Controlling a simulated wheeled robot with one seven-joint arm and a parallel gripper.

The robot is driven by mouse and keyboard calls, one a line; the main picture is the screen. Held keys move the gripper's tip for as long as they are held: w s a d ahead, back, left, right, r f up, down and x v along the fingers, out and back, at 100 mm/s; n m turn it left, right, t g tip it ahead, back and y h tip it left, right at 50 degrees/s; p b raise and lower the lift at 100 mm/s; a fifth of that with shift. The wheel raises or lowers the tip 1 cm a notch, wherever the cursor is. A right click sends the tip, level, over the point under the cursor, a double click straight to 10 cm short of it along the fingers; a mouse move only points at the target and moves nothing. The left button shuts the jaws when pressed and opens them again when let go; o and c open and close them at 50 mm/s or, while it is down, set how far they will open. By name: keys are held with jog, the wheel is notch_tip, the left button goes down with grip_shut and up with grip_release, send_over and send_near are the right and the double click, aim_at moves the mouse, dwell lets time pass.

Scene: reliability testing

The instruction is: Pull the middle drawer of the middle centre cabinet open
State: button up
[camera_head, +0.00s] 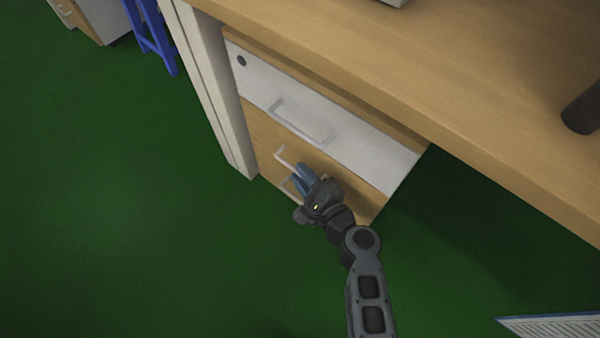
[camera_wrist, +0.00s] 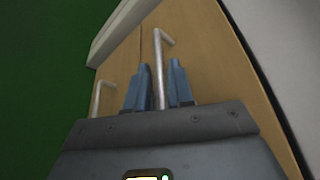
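The cabinet (camera_head: 268,128) stands under the wooden tabletop, with a white top drawer (camera_head: 350,142) and wood-coloured drawers below it. The middle drawer's handle (camera_head: 283,154) is a pale metal bar; it also shows in the wrist view (camera_wrist: 161,72). My gripper (camera_head: 303,176) is at the middle drawer's front. The middle drawer looks shut. The arm hides part of the lower fronts.
The bottom drawer's handle (camera_wrist: 98,98) is left of the fingers in the wrist view. A pale table leg (camera_head: 222,105) stands at the cabinet's left. The tabletop (camera_head: 440,85) overhangs above. Green floor (camera_head: 120,210) is clear on the left.

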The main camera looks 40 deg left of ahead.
jog(key=shift+w+a+f, duration=0.15)
jog(key=shift+w+a, duration=0.1)
jog(key=shift+a, duration=0.25)
grip_shut()
